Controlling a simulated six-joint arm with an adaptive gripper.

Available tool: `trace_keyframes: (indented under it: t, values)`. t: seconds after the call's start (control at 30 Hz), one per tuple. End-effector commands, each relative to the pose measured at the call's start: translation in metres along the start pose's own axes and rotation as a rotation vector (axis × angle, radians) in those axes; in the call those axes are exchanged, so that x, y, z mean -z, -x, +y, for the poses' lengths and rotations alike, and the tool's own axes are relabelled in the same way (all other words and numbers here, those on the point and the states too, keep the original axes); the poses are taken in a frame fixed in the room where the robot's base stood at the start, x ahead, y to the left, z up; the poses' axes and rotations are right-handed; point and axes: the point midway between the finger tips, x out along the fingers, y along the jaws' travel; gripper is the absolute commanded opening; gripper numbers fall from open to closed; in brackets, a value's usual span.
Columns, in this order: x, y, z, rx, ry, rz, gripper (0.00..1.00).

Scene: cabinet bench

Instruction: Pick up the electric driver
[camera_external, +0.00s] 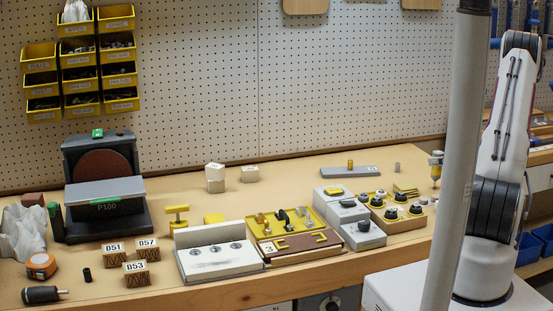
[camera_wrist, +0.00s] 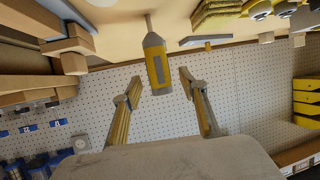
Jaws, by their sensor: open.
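A yellow-and-grey tool that looks like the electric driver (camera_wrist: 157,65) is in the upper middle of the wrist view. Its narrow shaft points to the top of that picture, towards the bench. My gripper (camera_wrist: 160,80) is open, with one finger on each side of the tool and a visible gap to both. I cannot tell how far beyond the fingertips the tool is. In the external view, an upright yellow-and-pale object (camera_external: 436,168) at the right end of the bench, beside the pole, may be this tool. My gripper is hidden there behind the pole.
A grey pole (camera_external: 463,150) blocks part of the external view. Left of the upright object are a tray of black knobs (camera_external: 408,222), grey blocks (camera_external: 345,233) and a grey plate (camera_external: 350,172). A pegboard (camera_external: 260,80) stands behind the bench.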

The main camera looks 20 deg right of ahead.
Motion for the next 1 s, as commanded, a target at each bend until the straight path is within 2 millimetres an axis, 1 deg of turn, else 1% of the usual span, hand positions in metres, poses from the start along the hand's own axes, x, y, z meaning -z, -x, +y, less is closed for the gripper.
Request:
trace_keyframes:
  t: [0.1,0.3,0.83,0.87,0.9,1.0]
  values:
    - [-0.002,-0.015,0.000,0.001,0.001,0.001,0.43]
    - [-0.002,-0.028,0.000,-0.002,0.000,0.000,0.43]
    - [-0.001,-0.029,0.001,-0.003,0.000,0.000,0.43]
    - [-0.001,-0.029,0.001,-0.003,0.000,0.000,0.35]
    - [-0.001,-0.029,0.001,-0.003,0.000,0.000,0.24]
    - [-0.001,-0.029,0.001,-0.003,0.000,0.000,0.00]
